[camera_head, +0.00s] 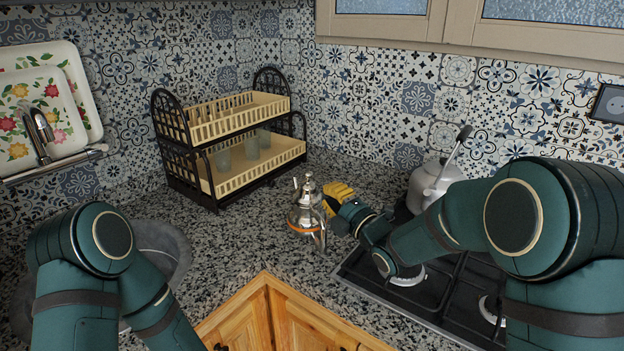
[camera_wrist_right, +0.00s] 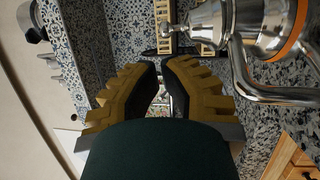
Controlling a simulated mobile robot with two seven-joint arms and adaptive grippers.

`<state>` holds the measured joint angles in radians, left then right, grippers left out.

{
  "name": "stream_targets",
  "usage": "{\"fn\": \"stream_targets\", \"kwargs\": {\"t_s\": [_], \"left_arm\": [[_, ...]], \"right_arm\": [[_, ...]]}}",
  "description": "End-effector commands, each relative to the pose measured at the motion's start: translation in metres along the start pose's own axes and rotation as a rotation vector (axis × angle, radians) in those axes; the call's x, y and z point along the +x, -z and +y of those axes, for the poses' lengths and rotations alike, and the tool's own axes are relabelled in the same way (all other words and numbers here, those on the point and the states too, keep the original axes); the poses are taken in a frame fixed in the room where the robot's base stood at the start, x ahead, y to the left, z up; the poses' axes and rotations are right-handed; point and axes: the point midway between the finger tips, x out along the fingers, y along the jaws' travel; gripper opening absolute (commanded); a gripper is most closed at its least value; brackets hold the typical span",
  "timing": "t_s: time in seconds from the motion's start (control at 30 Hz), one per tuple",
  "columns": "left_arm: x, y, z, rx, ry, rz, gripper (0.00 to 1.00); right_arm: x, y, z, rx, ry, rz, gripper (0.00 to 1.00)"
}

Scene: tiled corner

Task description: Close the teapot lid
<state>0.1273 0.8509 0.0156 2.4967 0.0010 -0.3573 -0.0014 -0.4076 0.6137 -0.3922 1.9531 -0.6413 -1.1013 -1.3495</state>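The teapot (camera_head: 304,216) is shiny metal with an orange band and stands upright on the granite counter. Its domed lid (camera_head: 308,187) is on top, with a small knob; I cannot tell whether it is fully seated. In the right wrist view, the teapot (camera_wrist_right: 262,22) is at the upper right, its lid (camera_wrist_right: 207,22) and knob pointing left. My right gripper (camera_head: 335,197) is just right of the teapot at upper-body height. In the right wrist view, its yellow fingers (camera_wrist_right: 162,80) have a gap between their black pads and hold nothing. My left gripper is out of view.
A two-tier dish rack (camera_head: 232,145) with glasses stands behind the teapot at left. A kettle (camera_head: 435,180) and black stove (camera_head: 430,300) are at right. A grey sink (camera_head: 165,243) is at left. Counter left of the teapot is clear.

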Motion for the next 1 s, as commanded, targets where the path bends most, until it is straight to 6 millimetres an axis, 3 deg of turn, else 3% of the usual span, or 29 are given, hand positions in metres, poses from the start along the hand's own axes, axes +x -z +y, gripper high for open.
{"fn": "stream_targets", "kwargs": {"t_s": [0.2,0.4,1.0], "left_arm": [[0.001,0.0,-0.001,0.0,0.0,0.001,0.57],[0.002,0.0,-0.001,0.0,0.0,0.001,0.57],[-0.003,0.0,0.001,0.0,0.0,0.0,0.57]], "right_arm": [[0.043,0.001,0.0,0.0,-0.001,0.001,0.0],[0.067,0.001,0.0,0.0,0.0,0.001,0.0],[0.077,0.0,0.002,0.008,0.023,0.001,0.0]]}}
